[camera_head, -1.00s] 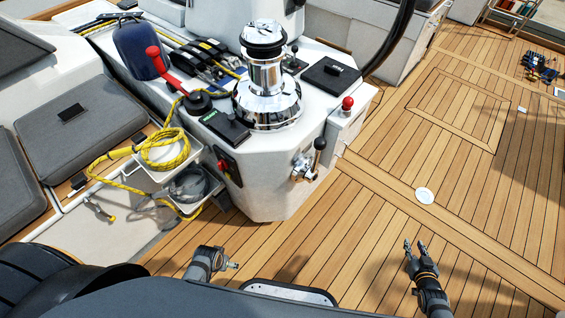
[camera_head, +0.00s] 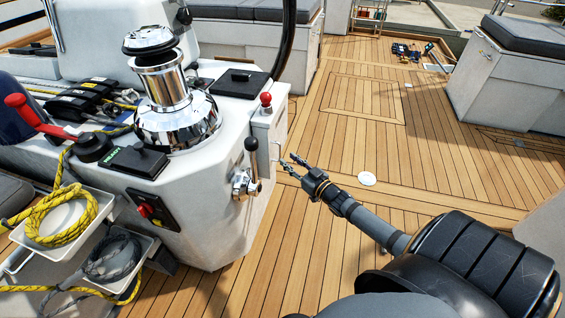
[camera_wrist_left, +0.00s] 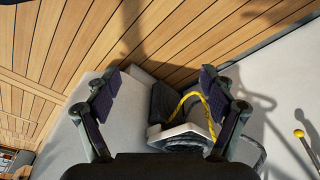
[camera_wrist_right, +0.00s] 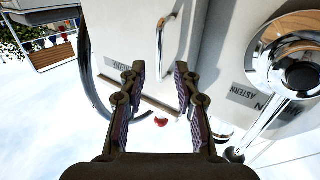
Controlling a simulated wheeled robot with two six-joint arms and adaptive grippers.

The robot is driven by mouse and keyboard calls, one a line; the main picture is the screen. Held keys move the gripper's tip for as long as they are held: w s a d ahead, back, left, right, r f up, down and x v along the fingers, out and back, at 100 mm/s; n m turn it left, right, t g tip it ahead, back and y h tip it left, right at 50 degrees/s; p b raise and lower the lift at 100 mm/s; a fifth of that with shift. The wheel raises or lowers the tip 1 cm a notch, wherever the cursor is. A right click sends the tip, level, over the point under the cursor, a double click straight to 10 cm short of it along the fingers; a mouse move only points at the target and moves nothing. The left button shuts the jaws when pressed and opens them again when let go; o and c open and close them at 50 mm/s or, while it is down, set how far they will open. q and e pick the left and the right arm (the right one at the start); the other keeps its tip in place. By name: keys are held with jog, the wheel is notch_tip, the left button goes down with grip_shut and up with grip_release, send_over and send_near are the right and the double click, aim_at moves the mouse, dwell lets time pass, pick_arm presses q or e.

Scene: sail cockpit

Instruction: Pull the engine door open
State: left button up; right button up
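The engine door (camera_wrist_right: 135,45) is a pale panel on the console's side, with a label reading ENGINE, seen inverted in the right wrist view. It looks shut. Its slim chrome handle (camera_wrist_right: 160,42) lies just beyond my fingers. In the head view the handle (camera_head: 279,151) is a small bright bar on the console's side. My right gripper (camera_head: 288,164) is beside it, open and empty; in the right wrist view its fingers (camera_wrist_right: 160,72) are apart, with the handle between and beyond them. My left gripper (camera_wrist_left: 160,88) is open and empty, and outside the head view.
The console carries a chrome winch (camera_head: 170,95), a throttle lever (camera_head: 251,165) near the door and a red-knobbed lever (camera_head: 266,100). Trays (camera_head: 70,220) with rope hang at its left. The teak deck (camera_head: 360,140) to the right is mostly clear. A bench (camera_head: 510,75) stands farther right.

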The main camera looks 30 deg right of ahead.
jog(key=w, duration=0.2)
jog(key=w+b, duration=0.1)
jog(key=shift+a+f, duration=0.2)
jog(key=shift+f, duration=0.05)
pick_arm(q)
jog(key=f, duration=0.1)
jog(key=f+t, duration=0.1)
jog(key=d+f, duration=0.1)
jog(key=shift+w+f+h, duration=0.25)
jog(key=shift+w+h, duration=0.05)
jog(key=shift+w, duration=0.1)
pick_arm(e)
jog(key=shift+w+r, duration=0.2)
jog(key=shift+w, duration=0.25)
grip_shut()
